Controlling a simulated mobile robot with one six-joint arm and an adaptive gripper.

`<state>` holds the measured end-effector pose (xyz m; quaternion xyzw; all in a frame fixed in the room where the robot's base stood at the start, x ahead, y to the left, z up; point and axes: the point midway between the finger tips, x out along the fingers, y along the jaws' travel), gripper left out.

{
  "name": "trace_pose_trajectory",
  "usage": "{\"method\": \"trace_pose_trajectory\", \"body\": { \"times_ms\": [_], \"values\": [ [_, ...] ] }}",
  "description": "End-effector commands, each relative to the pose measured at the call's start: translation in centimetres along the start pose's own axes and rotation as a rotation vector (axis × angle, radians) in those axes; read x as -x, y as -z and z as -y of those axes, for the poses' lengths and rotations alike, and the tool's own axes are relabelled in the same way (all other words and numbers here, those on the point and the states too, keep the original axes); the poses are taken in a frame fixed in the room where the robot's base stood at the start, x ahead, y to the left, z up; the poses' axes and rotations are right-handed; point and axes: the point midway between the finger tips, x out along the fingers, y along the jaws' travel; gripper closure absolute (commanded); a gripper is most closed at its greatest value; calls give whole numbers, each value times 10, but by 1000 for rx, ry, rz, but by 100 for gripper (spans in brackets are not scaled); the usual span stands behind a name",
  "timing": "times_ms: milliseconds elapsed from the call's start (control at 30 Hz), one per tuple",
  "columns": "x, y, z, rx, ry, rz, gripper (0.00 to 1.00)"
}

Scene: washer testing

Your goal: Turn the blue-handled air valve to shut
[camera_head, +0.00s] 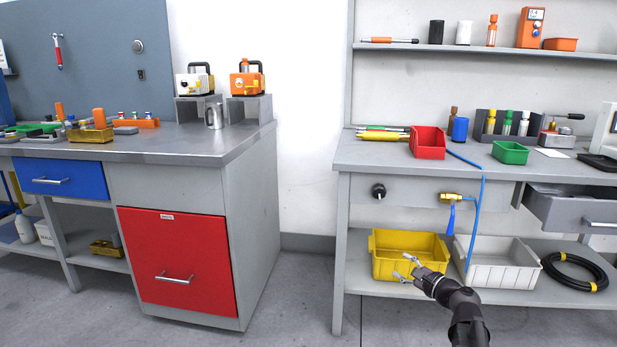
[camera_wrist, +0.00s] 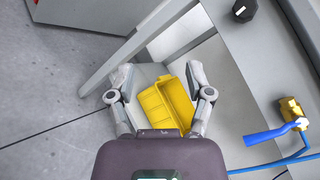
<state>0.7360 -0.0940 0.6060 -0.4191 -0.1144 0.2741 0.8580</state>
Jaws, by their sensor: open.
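The air valve has a brass body (camera_head: 453,196) on the front panel of the right bench. Its blue handle (camera_head: 451,218) hangs down from the body and looks crosswise to it. In the wrist view the brass body (camera_wrist: 290,108) and blue handle (camera_wrist: 268,133) are at the right edge. My gripper (camera_head: 405,267) is open and empty, below and to the left of the valve, in front of the yellow bin. In the wrist view its two fingers (camera_wrist: 158,82) stand apart, with the bin between them. Neither finger touches the handle.
A blue hose (camera_head: 479,215) runs from the valve past the bench edge. A black knob (camera_head: 378,191) is left of the valve. The yellow bin (camera_head: 409,265) and white bin (camera_head: 496,271) stand on the lower shelf. A grey drawer (camera_head: 573,212) juts out at right.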

Motion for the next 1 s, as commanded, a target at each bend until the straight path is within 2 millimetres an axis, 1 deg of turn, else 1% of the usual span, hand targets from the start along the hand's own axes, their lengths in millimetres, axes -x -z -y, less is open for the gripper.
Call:
{"method": "trace_pose_trajectory", "body": {
  "times_ms": [33,100,267,300,433,567,700,833,1000],
  "values": [
    [-4,-14,-10,63,-64,1,33],
    [-8,-24,-29,153,-156,2,33],
    [-11,-45,-69,354,-365,13,33],
    [-10,-49,-79,403,-419,19,33],
    [-4,-62,-108,557,-592,40,33],
    [7,-71,-133,706,-767,68,33],
    [24,-80,-155,854,-959,103,33],
    [44,-86,-169,983,-1139,141,33],
    [69,-91,-178,1111,-1344,185,33]
  ]
}}
